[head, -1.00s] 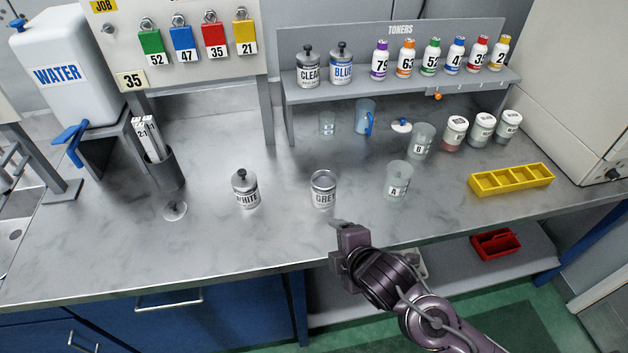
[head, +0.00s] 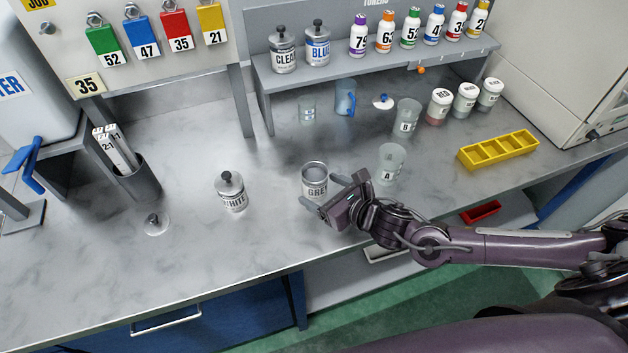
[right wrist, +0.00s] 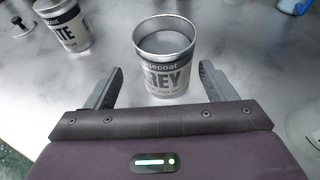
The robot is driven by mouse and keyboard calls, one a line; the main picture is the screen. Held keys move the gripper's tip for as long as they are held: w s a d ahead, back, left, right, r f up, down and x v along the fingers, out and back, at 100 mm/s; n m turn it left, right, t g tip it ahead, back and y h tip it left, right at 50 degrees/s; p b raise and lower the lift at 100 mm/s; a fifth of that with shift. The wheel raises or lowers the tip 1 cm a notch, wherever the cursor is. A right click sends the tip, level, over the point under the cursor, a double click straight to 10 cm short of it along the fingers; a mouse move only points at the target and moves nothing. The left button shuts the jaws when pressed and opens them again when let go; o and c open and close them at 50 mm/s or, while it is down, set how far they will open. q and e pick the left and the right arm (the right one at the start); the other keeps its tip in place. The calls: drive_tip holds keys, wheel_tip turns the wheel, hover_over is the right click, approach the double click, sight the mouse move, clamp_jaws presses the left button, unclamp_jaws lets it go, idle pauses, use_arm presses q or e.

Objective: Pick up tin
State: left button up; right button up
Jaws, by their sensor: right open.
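The open tin labelled GREY (head: 314,182) stands upright on the grey bench, with grey contents near its rim. It also shows in the right wrist view (right wrist: 165,62). My right gripper (head: 321,192) is open at the tin's near side, low over the bench. In the right wrist view its fingers (right wrist: 162,75) point toward the tin, one on each side, with visible gaps; the tin is not gripped. The tin labelled WHITE (head: 232,193), with a dark-knobbed lid, stands to the left, also in the right wrist view (right wrist: 66,25). My left gripper is not in view.
Clear cup A (head: 391,165) stands close to the right of the grey tin, beyond my gripper. Cup B (head: 406,118) and lidded jars (head: 440,106) are farther back. A yellow divided tray (head: 497,149) lies at right. Bench between the white and grey tins is clear.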

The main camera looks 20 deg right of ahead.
drive_tip(key=x, duration=0.1)
drive_tip(key=p+x, duration=0.1)
drive_tip(key=x, duration=0.2)
drive_tip(key=shift+w+d+p, duration=0.25)
drive_tip(key=shift+w+p, duration=0.1)
drive_tip(key=shift+w+a+f, duration=0.15)
drive_tip(key=shift+w+f, duration=0.2)
drive_tip(key=shift+r, duration=0.1)
drive_tip(key=c, duration=1.2)
